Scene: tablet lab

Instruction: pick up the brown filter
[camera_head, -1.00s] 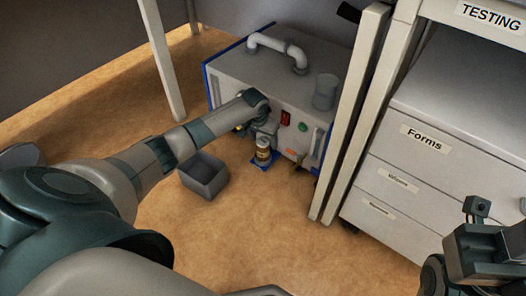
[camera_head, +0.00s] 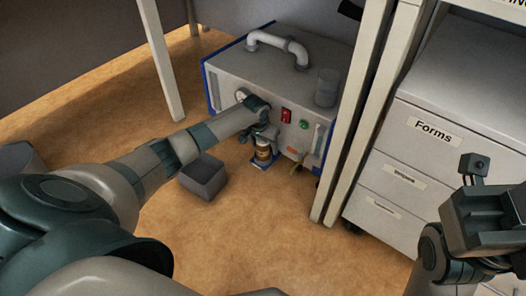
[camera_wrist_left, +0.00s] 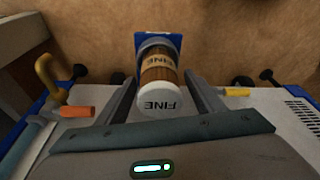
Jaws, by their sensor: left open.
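The brown filter (camera_head: 263,152) is a small jar-like cylinder with a brown body and pale cap, standing on a blue base (camera_head: 258,167) at the front of the grey machine. In the left wrist view the filter (camera_wrist_left: 158,72) shows a tan band and a white end marked "FINE". My left gripper (camera_head: 264,136) is at the filter's upper part in the head view. In the wrist view its two fingers are open, one on each side of the filter, with a gap visible. My right gripper (camera_head: 485,205) is at the right edge, far from the filter; its jaw opening is unclear.
The grey machine (camera_head: 262,72) with a pipe handle (camera_head: 278,42), red switch and green button stands behind the filter. A grey bin (camera_head: 207,188) is on the floor to the left. Table legs (camera_head: 350,130) and the Forms drawers (camera_head: 425,150) stand right. Floor in front is clear.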

